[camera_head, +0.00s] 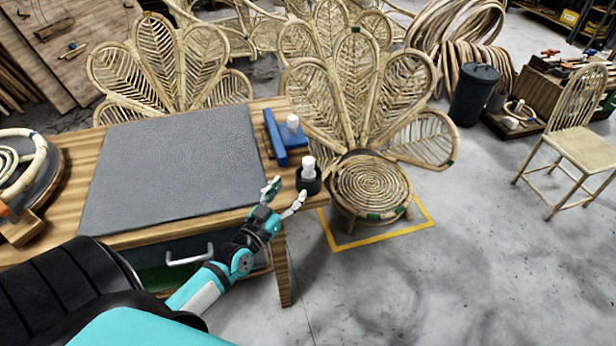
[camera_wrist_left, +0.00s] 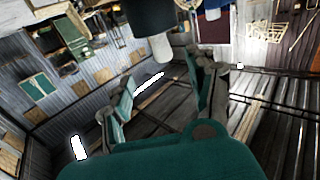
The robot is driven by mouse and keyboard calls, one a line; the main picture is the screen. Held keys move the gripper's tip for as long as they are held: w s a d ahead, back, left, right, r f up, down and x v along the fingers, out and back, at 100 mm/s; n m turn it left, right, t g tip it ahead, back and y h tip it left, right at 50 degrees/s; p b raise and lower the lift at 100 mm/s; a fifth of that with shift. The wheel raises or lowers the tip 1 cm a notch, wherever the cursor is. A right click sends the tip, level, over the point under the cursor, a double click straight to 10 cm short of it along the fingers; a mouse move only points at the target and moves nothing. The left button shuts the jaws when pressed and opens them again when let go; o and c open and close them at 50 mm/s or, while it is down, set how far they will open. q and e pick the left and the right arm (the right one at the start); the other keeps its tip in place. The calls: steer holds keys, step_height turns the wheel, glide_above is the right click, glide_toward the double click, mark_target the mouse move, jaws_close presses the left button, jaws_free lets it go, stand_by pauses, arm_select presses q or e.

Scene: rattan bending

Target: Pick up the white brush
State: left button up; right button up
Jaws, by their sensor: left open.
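A white object (camera_head: 308,166), which looks like the white brush, stands upright in a small dark round holder (camera_head: 309,182) at the table's right end. In the left wrist view the white object (camera_wrist_left: 161,47) shows beside the dark holder (camera_wrist_left: 152,14), beyond the fingers. My left gripper (camera_head: 287,190) is open and empty, just left of and slightly nearer than the holder. Its spread fingers also show in the left wrist view (camera_wrist_left: 168,95). The brush's lower end is hidden inside the holder. My right gripper is not in view.
A blue block fixture (camera_head: 274,137) with another white piece (camera_head: 292,122) sits behind the holder. A grey mat (camera_head: 170,170) covers much of the wooden table (camera_head: 270,103). A peacock-back rattan chair (camera_head: 370,185) stands close to the right. Rattan coils (camera_head: 22,165) lie at the left.

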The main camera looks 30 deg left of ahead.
mark_target(306, 171)
arm_select(q)
steer(key=w, duration=0.5)
steer(key=shift+w+a, duration=0.15)
steer(key=shift+w, duration=0.05)
steer(key=w, duration=0.4)
steer(key=w+a, duration=0.1)
steer(key=w, duration=0.1)
steer(key=shift+w+f, duration=0.2)
steer(key=shift+f, duration=0.2)
steer(key=shift+s+r, duration=0.1)
steer(key=shift+c, duration=0.7)
jaws_close()
steer(key=shift+f, duration=0.2)
